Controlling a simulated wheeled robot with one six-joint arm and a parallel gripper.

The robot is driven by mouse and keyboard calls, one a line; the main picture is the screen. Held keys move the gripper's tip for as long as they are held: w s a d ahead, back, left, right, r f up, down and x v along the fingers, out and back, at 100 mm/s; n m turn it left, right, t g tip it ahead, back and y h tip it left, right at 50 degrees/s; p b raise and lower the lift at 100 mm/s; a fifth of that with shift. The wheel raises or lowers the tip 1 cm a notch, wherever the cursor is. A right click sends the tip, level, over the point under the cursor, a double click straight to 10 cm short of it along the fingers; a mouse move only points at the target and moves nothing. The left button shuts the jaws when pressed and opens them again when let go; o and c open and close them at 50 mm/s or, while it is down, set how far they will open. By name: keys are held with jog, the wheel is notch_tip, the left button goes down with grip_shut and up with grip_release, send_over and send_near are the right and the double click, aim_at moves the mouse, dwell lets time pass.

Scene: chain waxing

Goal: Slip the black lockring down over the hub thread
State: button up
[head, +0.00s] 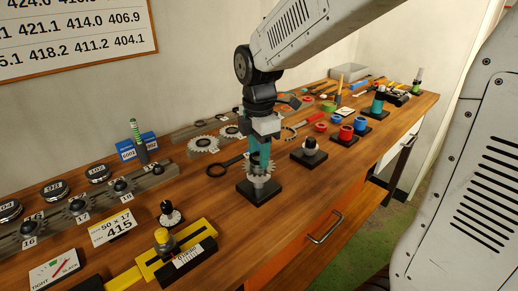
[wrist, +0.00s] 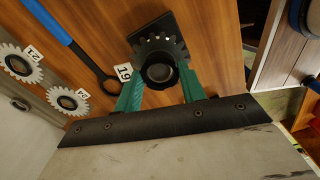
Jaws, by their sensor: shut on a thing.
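My gripper (head: 260,163) points down with its teal fingers just above the hub stand's black base (head: 258,193). A grey toothed sprocket (head: 260,181) sits on that stand. In the wrist view, the fingers (wrist: 161,74) are shut on the black lockring (wrist: 159,73), which shows as a dark round ring with a hollow middle. The ring is over the sprocket (wrist: 150,46) and looks roughly in line with it. The hub thread is hidden by the ring and fingers, so I cannot tell whether the ring is around it or still above.
A blue-handled tool with a black ring end (wrist: 75,45) lies left of the stand in the wrist view. Another black post stand (head: 309,153) is to the right. A yellow gauge (head: 170,248) lies in front left. Bare wood lies between.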

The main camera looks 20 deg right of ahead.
jog(key=shift+f, duration=0.25)
jog(key=o, duration=1)
jog(key=shift+o, duration=0.2)
notch_tip(320, 180, up, 8)
jog(key=shift+f, duration=0.1)
